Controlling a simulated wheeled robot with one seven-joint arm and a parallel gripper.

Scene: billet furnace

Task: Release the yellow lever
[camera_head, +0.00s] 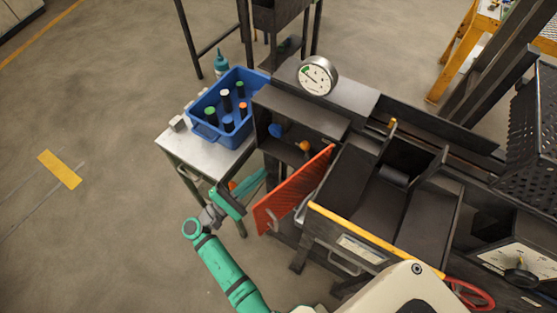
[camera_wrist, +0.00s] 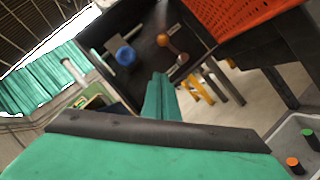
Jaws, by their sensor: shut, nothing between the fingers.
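The lever has an orange-yellow ball knob (camera_head: 304,145) inside the dark open compartment of the machine. In the wrist view the knob (camera_wrist: 163,40) is on a short dark arm, with a blue round knob (camera_wrist: 126,56) to its left; the blue knob (camera_head: 275,130) also shows in the head view. My gripper (camera_head: 262,177) is in front of the compartment, left of the open red panel. In the wrist view its teal fingers (camera_wrist: 160,80) are together and empty, pointing toward the compartment. They appear apart from the lever.
The red perforated panel (camera_head: 292,190) stands out at an angle beside my gripper. A small metal table (camera_head: 180,147) with a blue bin (camera_head: 207,132) of capped bottles stands to the left. A pressure gauge (camera_head: 317,75) is on top of the machine.

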